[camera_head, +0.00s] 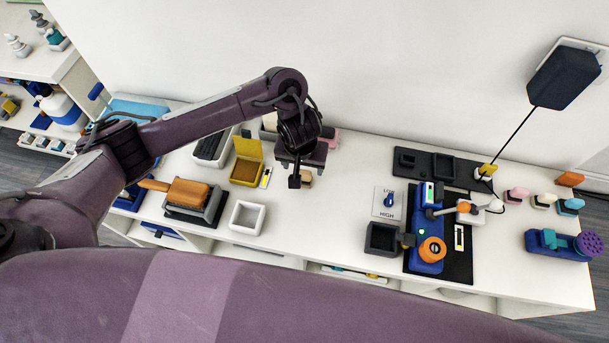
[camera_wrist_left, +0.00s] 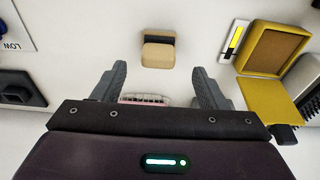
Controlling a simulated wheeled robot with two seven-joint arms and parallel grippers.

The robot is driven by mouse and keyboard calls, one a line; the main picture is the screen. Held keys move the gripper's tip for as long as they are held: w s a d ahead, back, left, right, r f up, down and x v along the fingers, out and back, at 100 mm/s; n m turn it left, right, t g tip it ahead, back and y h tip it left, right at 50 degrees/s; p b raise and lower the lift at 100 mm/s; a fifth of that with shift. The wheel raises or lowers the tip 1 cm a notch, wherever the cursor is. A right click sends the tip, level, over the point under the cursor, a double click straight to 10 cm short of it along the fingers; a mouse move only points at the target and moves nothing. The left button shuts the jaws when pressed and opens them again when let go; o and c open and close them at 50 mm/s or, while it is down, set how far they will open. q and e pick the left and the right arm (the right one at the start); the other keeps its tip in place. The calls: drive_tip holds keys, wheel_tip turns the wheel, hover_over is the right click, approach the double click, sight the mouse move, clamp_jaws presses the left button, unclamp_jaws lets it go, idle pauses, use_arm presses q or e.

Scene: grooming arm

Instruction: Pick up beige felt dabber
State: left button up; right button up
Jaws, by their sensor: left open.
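The beige felt dabber (camera_wrist_left: 158,55), a small tan block with a dark band along one side, lies on the white counter in the left wrist view. It is beyond my left gripper's fingertips (camera_wrist_left: 159,72), roughly centred between them, with no finger touching it. In the head view the dabber (camera_head: 308,180) shows just beside and partly behind the left gripper (camera_head: 300,178), which points down. The left gripper is open and empty. My right gripper is not in view.
A yellow open box (camera_head: 246,172) stands left of the dabber, with a white square tray (camera_head: 247,217) in front. A pink item (camera_wrist_left: 145,99) is partly hidden behind the gripper. A blue device on a black mat (camera_head: 460,263) stands to the right. Counter between is clear.

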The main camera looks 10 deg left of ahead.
sight(304, 172)
use_arm(q)
drive_tip(key=shift+s+d+f+b, duration=0.1)
drive_tip(key=shift+s+f+b, duration=0.1)
drive_tip(key=shift+f+b, duration=0.7)
drive_tip(key=f, duration=0.1)
drive_tip(key=f+b, duration=0.1)
drive_tip(key=f, duration=0.1)
drive_tip(key=shift+w+f+b, duration=0.25)
drive_tip(key=shift+f+b, duration=0.05)
drive_tip(key=shift+b, duration=0.1)
drive_tip(key=shift+r, duration=0.15)
drive_tip(key=c, duration=1.1)
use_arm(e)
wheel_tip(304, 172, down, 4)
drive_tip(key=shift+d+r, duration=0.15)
